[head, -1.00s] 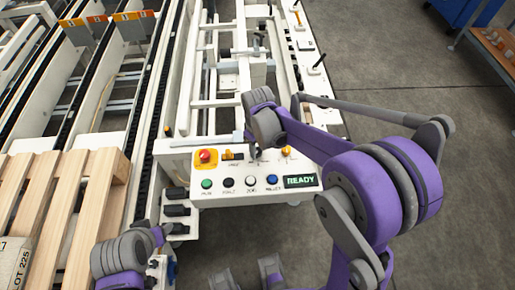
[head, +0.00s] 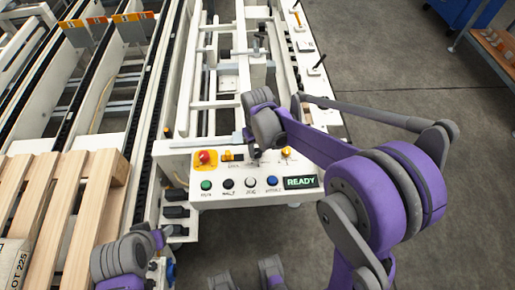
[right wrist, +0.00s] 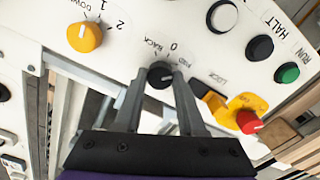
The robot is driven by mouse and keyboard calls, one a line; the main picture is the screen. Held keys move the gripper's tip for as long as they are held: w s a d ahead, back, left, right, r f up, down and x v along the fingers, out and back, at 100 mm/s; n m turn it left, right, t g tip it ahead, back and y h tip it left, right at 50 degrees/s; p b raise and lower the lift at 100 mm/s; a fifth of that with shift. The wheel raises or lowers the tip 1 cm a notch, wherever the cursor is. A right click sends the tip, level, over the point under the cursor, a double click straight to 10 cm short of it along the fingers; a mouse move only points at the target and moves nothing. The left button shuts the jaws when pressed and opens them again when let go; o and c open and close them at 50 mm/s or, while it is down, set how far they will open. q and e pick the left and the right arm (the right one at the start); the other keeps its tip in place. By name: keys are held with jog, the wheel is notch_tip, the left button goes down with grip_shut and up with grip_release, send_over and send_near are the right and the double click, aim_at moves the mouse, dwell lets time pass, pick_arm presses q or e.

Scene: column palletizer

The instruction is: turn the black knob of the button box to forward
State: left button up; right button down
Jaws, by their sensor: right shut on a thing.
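The black knob (right wrist: 160,73) sits on the white button box (head: 215,193), by the labels BACK, 0 and FWD. My right gripper (right wrist: 159,80) is shut on it, one finger on each side. A pale pointer mark shows on the knob, but I cannot surely tell which label it points at. In the head view my right gripper (head: 255,152) reaches down to the top of the box and largely hides the knob. My left arm shows at the lower left of the head view; its jaw state cannot be made out.
A red emergency button (right wrist: 248,121) and a yellow lock switch (head: 229,156) sit beside the knob. A yellow knob (right wrist: 84,36) is on its other side. Several push buttons and a READY display (head: 300,182) line the front. A wooden pallet (head: 75,205) lies at left.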

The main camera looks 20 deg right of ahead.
aim_at(258, 151)
jog(key=c, duration=0.5)
grip_release()
notch_tip(258, 151, up, 11)
jog(key=p, duration=0.1)
jog(key=shift+f, duration=0.1)
jog(key=s+d+m+t+p, duration=0.1)
jog(key=s+t+p, duration=0.1)
jog(key=s, duration=0.6)
jog(key=s+d+r+m+t+p, duration=0.1)
jog(key=s+t+p, duration=0.1)
jog(key=s, duration=0.7)
jog(key=shift+s+d+r+t, duration=0.3)
jog(key=shift+d+t, duration=0.1)
jog(key=shift+t, duration=0.3)
